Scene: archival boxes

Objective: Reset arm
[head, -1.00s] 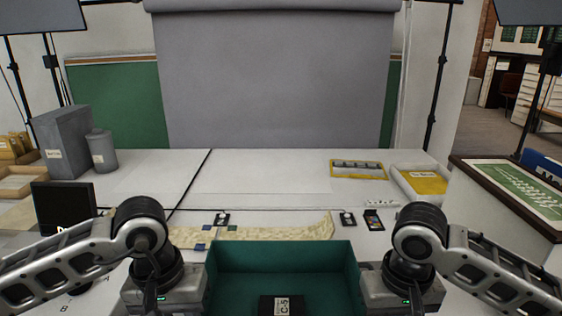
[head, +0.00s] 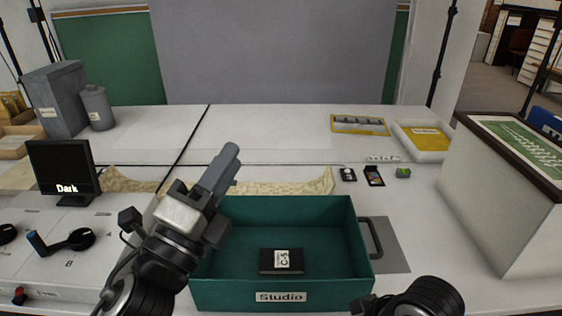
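My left gripper (head: 225,168) is raised over the left part of the green box, its grey fingers pointing up and to the right. The fingers overlap in this view, so any gap between them is hidden, and I see nothing held. The green box (head: 210,292), labelled "Studio", sits on the table with its top open. A black case (head: 268,261) labelled "C-5" lies inside it. Part of my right arm (head: 425,297) shows at the bottom edge, right of the box; its gripper is out of the picture.
A dark handle (head: 377,238) stands at the box's right side over a grey patch (head: 395,247). A "Dark" screen (head: 62,170) and control knobs (head: 80,239) are at left. A cream strip (head: 290,186) lies behind the box. The white table (head: 260,130) is largely clear farther back.

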